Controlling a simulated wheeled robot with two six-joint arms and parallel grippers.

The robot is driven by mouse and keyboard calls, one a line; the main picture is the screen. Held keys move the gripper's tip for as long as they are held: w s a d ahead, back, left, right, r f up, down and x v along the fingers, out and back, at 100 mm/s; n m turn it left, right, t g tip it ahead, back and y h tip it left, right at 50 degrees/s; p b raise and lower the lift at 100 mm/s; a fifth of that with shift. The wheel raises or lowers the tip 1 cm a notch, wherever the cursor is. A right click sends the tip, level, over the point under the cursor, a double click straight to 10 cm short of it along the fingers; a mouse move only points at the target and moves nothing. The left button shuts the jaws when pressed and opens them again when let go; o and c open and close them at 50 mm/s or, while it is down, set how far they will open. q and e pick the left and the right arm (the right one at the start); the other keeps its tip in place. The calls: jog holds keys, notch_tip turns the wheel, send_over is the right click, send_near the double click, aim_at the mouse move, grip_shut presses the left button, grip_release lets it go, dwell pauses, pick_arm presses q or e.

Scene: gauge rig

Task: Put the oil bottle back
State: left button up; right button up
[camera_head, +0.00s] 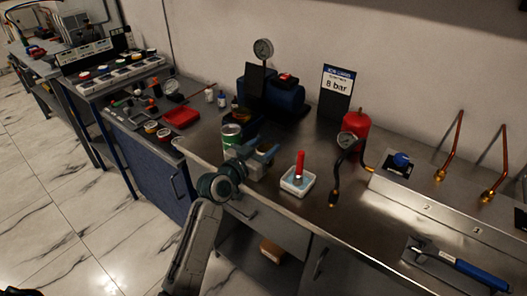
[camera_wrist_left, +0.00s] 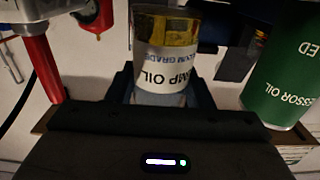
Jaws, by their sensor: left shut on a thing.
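The oil bottle (camera_wrist_left: 165,62), with amber oil and a white label reading "MP OIL", sits between the jaws of my left gripper in the left wrist view. My left gripper (camera_head: 262,158) is shut on it, low over the front part of the steel bench (camera_head: 330,215). In the head view the gripper hides most or all of the bottle. Its label and that of the green can (camera_wrist_left: 285,85) both appear upside down in the wrist view, so the bottle looks about upright. The green can (camera_head: 232,137) stands just behind-left of the gripper. My right gripper is not in view.
A white dish (camera_head: 297,187) with a red-handled item is right of the gripper. Behind stand a blue pump (camera_head: 285,97) and an "8 bar" sign (camera_head: 337,88). A red cylinder (camera_head: 357,128) and gauge are right. A red tray (camera_head: 181,117) lies left.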

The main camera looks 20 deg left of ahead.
pick_arm(q)
jog(key=shift+f, duration=1)
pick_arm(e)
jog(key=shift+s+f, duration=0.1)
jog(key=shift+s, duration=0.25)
pick_arm(q)
jog(key=shift+f, duration=0.1)
jog(key=o, duration=1.1)
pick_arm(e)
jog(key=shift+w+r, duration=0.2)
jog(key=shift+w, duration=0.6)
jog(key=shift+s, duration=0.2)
